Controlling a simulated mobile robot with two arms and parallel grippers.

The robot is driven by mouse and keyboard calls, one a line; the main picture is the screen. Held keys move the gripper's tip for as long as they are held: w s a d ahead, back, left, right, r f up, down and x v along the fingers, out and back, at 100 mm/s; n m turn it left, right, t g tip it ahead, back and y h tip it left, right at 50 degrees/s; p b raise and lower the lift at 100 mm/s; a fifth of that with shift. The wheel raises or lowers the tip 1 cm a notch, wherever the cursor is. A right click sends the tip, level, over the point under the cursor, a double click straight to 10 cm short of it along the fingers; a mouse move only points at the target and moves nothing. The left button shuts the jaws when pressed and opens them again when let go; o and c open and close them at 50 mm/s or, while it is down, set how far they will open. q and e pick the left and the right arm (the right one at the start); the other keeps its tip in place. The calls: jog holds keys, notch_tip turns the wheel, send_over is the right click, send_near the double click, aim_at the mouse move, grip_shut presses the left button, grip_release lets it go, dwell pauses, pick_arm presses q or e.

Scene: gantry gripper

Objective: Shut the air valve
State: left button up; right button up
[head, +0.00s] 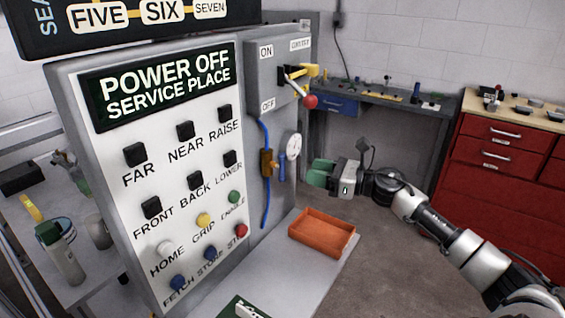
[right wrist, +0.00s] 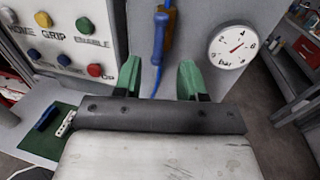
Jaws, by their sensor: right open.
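The air valve (head: 266,163) is a brass-coloured body in a blue hose on the side of the grey cabinet. Its blue lever (head: 281,168) points down, roughly along the hose. In the right wrist view the blue lever (right wrist: 160,38) shows ahead of the fingers, in front of the brass body (right wrist: 172,25). A round white pressure gauge (head: 293,146) is just right of it; it also shows in the right wrist view (right wrist: 232,45). My right gripper (head: 319,172), with green fingertips, is open and empty, to the right of the lever and apart from it. My left gripper is not in view.
A power switch with a red-knobbed lever (head: 310,101) sticks out above the valve. An orange tray (head: 322,232) lies below on the grey surface. The button panel (head: 165,190) stands at the left. A workbench (head: 380,97) and red drawers (head: 495,160) are behind.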

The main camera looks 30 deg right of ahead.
aim_at(282, 165)
jog(key=p+x, duration=0.3)
jog(key=x, duration=0.5)
jog(key=shift+w+a+r, duration=0.15)
jog(key=shift+w, duration=0.05)
jog(key=shift+w+a+p, duration=0.25)
jog(key=shift+w+p, duration=0.05)
jog(key=shift+w, duration=0.05)
grip_shut()
